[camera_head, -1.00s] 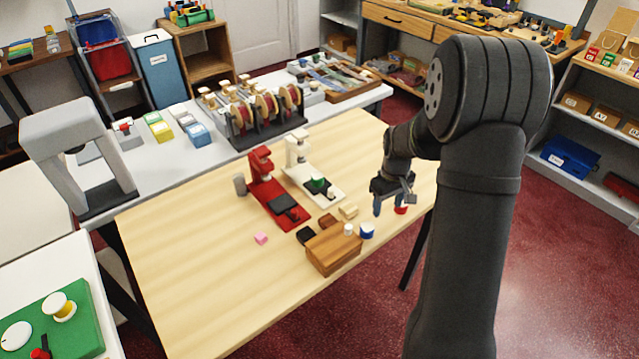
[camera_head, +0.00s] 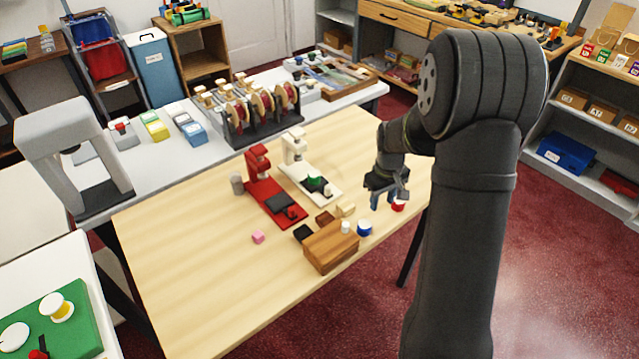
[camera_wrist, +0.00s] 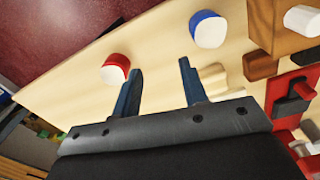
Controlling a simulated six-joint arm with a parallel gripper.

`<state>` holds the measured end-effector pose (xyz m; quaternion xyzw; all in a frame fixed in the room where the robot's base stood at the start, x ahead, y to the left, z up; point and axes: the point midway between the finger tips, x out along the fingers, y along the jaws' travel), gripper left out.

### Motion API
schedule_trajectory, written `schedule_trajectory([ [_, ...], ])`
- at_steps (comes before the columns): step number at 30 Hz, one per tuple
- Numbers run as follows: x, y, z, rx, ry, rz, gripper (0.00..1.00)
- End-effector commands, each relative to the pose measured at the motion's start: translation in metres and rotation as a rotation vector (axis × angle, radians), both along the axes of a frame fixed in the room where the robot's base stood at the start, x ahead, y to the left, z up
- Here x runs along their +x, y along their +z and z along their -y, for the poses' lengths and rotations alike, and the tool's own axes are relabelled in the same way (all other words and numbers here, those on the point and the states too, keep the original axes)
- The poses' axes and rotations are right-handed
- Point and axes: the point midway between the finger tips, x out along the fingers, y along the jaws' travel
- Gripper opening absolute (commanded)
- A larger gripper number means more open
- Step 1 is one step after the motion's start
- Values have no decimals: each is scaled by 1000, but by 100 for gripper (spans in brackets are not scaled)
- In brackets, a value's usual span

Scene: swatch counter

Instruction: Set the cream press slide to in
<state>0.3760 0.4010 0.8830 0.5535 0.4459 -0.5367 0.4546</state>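The cream press (camera_head: 296,150) stands on the wooden table, with its upright at the back and its base running toward the front right. A dark green piece (camera_head: 314,181) lies on its base, and a small dark part sits near the base's front end. The slide's exact position is too small to tell. My gripper (camera_head: 386,200) is above the table to the right of the cream press, apart from it. In the wrist view my gripper (camera_wrist: 160,85) has its two blue fingers spread, with nothing between them.
A red press (camera_head: 262,180) stands left of the cream one. A wooden block (camera_head: 330,247), a blue-and-white cylinder (camera_head: 364,229) and a red-and-white cylinder (camera_wrist: 115,69) are near the front right edge. The table's left part is clear.

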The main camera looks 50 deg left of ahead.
Motion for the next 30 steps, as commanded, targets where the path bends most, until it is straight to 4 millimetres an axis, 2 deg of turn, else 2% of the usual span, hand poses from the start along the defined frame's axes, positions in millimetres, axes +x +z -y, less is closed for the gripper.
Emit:
schedule_trajectory([
  [5, -28, 39, -33, 66, -140, 79, 40],
  [9, -60, 77, -62, 159, -301, 137, 40],
  [15, -99, 120, -88, 289, -489, 164, 40],
  [18, -111, 132, -94, 331, -545, 163, 40],
  [23, -117, 136, -99, 354, -582, 161, 40],
  [26, -114, 128, -101, 353, -585, 160, 40],
  [30, -108, 107, -106, 351, -585, 159, 40],
])
